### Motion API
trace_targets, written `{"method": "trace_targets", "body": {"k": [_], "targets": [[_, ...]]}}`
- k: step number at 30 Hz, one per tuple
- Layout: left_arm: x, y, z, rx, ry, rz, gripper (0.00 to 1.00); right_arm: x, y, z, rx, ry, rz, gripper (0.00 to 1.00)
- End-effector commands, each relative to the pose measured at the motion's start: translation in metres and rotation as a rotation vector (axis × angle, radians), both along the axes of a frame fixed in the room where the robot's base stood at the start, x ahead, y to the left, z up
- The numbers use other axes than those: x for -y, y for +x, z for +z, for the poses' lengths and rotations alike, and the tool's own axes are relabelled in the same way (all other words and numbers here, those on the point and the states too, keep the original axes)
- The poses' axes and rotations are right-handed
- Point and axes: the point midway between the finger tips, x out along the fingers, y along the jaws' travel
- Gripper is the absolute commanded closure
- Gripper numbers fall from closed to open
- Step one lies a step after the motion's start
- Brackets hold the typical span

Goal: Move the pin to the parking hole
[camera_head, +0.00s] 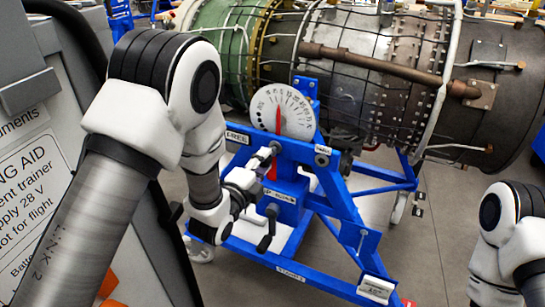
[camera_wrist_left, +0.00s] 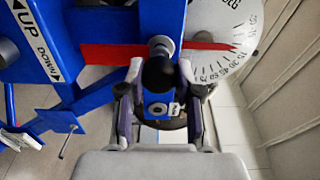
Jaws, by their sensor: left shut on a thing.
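My left gripper (camera_head: 264,158) reaches in front of the blue turbine stand (camera_head: 343,207), just below the round dial. In the left wrist view its two fingers (camera_wrist_left: 159,88) are closed around the pin (camera_wrist_left: 158,73), which shows a dark round knob and a grey collar behind it. A blue block with a small hole and a white tag shows between the fingers. A round hole (camera_head: 322,160) is in the stand's blue frame to the right, under a small white label too small to read; I cannot tell if it is the parking hole. My right gripper is out of view.
The white dial (camera_head: 283,110) with a red pointer stands just above the gripper and also shows in the left wrist view (camera_wrist_left: 225,42). A black crank handle (camera_head: 266,241) hangs below. The turbine (camera_head: 375,75) fills the back. A grey cabinet (camera_head: 38,165) stands at left.

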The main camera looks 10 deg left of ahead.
Motion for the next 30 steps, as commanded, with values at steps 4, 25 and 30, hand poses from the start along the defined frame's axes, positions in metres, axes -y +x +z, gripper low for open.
{"method": "trace_targets", "body": {"k": [4, 25, 30], "targets": [[-0.002, -0.01, 0.0, 0.001, 0.0, 0.0, 1.0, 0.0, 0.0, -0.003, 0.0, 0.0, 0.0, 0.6], [-0.013, -0.06, -0.001, 0.0, 0.0, 0.001, 1.0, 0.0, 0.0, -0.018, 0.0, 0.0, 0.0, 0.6], [-0.015, -0.068, 0.0, 0.001, 0.0, 0.001, 1.0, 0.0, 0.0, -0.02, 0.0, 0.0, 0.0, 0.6]]}}
